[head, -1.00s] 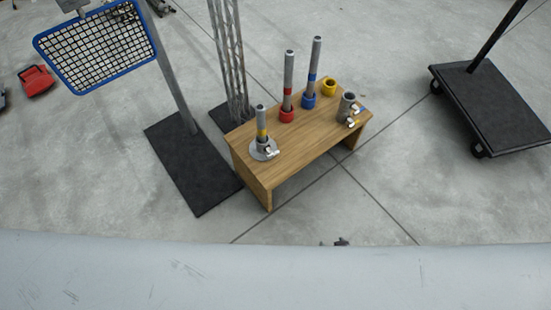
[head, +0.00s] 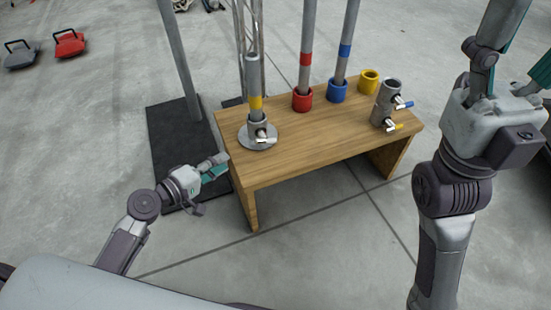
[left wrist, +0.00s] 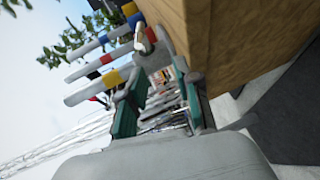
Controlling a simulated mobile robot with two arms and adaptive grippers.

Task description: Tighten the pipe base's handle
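The pipe base (head: 245,141) is a round grey flange with a short collar, near the left end of a wooden bench. A grey pipe with a yellow band (head: 254,90) stands upright in it. Its silver handle (head: 264,137) sticks out at the front right of the collar. My left gripper (head: 218,168) is open and empty, left of the bench's near left edge and below its top, apart from the handle. In the left wrist view its teal pads (left wrist: 162,105) are spread, and the yellow-banded pipe (left wrist: 98,86) shows beyond. My right gripper (head: 530,40) points up at the right, open, partly cut off.
The wooden bench (head: 330,140) also carries pipes in a red collar (head: 302,100) and a blue collar (head: 338,92), a yellow ring (head: 369,80) and a grey clamp piece (head: 390,95). A black base plate (head: 175,135) with a post stands left. Floor before the bench is clear.

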